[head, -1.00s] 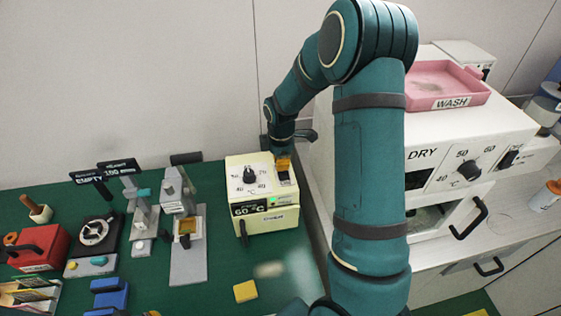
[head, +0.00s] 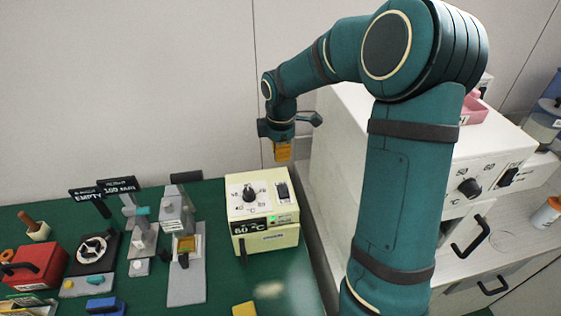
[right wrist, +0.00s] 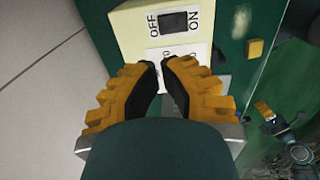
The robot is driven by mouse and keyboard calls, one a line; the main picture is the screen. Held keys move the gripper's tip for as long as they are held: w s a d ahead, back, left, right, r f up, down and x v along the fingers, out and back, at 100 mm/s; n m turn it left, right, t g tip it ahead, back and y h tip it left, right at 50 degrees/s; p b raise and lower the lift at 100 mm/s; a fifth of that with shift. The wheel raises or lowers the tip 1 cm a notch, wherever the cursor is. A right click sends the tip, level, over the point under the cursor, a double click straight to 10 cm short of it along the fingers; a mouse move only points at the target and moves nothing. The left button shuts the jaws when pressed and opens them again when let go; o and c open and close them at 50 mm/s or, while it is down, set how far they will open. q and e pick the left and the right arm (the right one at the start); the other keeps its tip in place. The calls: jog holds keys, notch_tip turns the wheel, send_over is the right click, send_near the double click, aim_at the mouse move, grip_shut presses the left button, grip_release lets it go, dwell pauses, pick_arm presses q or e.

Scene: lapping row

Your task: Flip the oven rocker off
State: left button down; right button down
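The small cream oven (head: 264,208) stands on the green bench, with a temperature dial (head: 249,194), a 60 °C display and a lit green light. Its black rocker (head: 282,191) is on the top panel. In the right wrist view the rocker (right wrist: 174,22) lies between the words OFF and ON; I cannot tell which side is pressed. My right gripper (head: 282,152) is above and behind the rocker, apart from it. Its orange fingers (right wrist: 160,66) are brought together at the tips with nothing held. My left gripper is not seen in the head view.
A large white DRY unit (head: 340,150) with its own rocker (head: 508,177) stands at the right, partly hidden by my right arm. Several bench tools stand left of the oven. A yellow block (head: 244,309) lies in front.

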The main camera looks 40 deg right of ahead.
aim_at(279, 185)
jog(key=shift+r, duration=0.3)
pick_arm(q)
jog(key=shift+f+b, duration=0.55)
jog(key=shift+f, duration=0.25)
pick_arm(e)
jog(key=shift+s+a+r+t, duration=0.4)
jog(key=shift+s+a+r, duration=0.1)
jog(key=shift+r, duration=0.2)
jog(key=shift+f, duration=0.1)
